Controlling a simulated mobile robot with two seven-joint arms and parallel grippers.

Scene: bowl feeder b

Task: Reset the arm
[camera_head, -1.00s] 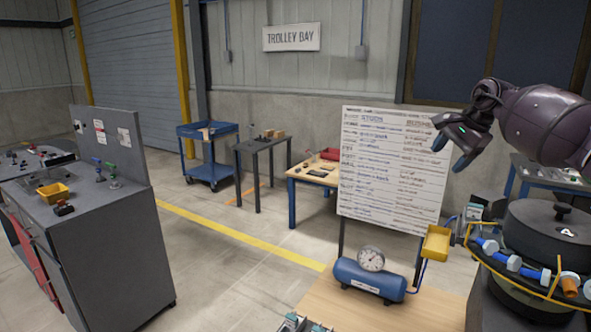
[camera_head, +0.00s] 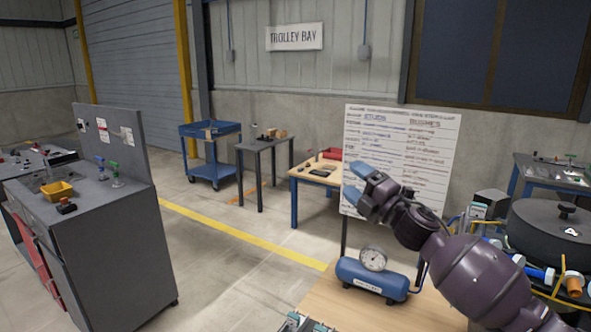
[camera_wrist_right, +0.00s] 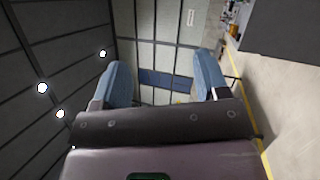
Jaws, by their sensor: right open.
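My right arm comes in from the lower right of the head view. Its gripper (camera_head: 360,185) is raised in front of the whiteboard (camera_head: 425,150), with its blue fingertips pointing up and left. In the right wrist view the two blue fingers of the gripper (camera_wrist_right: 165,85) stand wide apart with nothing between them. Beyond them that view shows wall and ceiling panels. My left gripper is not in the head view.
A blue tank with a gauge (camera_head: 370,278) stands on the wooden table (camera_head: 330,305) below my right arm. The bowl feeder (camera_head: 550,235) is at the right. A grey cabinet (camera_head: 100,240) stands at the left. The floor (camera_head: 225,285) between is clear.

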